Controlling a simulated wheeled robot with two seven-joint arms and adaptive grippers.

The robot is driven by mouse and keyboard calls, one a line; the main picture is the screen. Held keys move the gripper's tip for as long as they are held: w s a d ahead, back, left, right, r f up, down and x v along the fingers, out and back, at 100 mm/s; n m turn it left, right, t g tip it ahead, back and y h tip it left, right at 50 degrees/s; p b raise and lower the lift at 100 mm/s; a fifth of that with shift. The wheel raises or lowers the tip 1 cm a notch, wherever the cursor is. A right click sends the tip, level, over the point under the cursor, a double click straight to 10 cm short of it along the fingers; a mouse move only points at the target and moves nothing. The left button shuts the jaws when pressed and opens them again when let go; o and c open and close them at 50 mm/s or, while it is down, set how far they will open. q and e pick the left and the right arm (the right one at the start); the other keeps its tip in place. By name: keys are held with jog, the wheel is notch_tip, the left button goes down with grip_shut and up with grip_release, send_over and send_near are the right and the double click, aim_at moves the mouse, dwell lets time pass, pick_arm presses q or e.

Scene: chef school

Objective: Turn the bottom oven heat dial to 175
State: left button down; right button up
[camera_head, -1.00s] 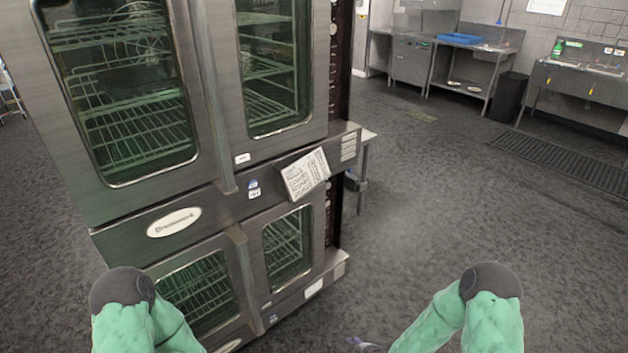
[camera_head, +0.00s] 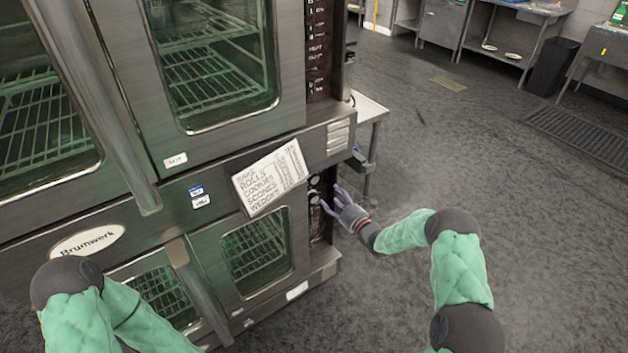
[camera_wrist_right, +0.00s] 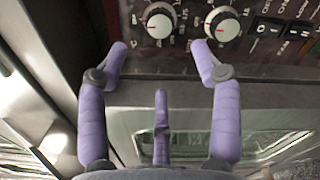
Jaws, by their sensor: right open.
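The two-door bottom oven (camera_head: 205,262) has a narrow dark control panel (camera_head: 318,222) at its right edge. In the right wrist view two dials show, a left one (camera_wrist_right: 160,21) and a right one (camera_wrist_right: 223,25), each with a white face and a red mark. Their numbers are too small to read, and I cannot tell which is the heat dial. My right gripper (camera_head: 330,197) is open with purple fingers beside the panel; it also shows in the right wrist view (camera_wrist_right: 159,47), empty, with its fingertips just short of the dials. My left gripper is out of view.
A top oven (camera_head: 215,65) stands above. A paper sign (camera_head: 271,177) with baking words hangs between them, near the panel. A small metal table (camera_head: 362,108) stands behind on the right. The floor (camera_head: 450,150) to the right is clear.

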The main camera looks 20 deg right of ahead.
aim_at(315, 181)
jog(key=b+x, duration=0.2)
jog(key=x, duration=0.6)
jog(key=shift+w+a+f+b, duration=0.1)
jog(key=shift+f+b, duration=0.05)
jog(key=shift+b, duration=0.2)
jog(key=shift+x, duration=0.8)
jog(key=c, duration=1.1)
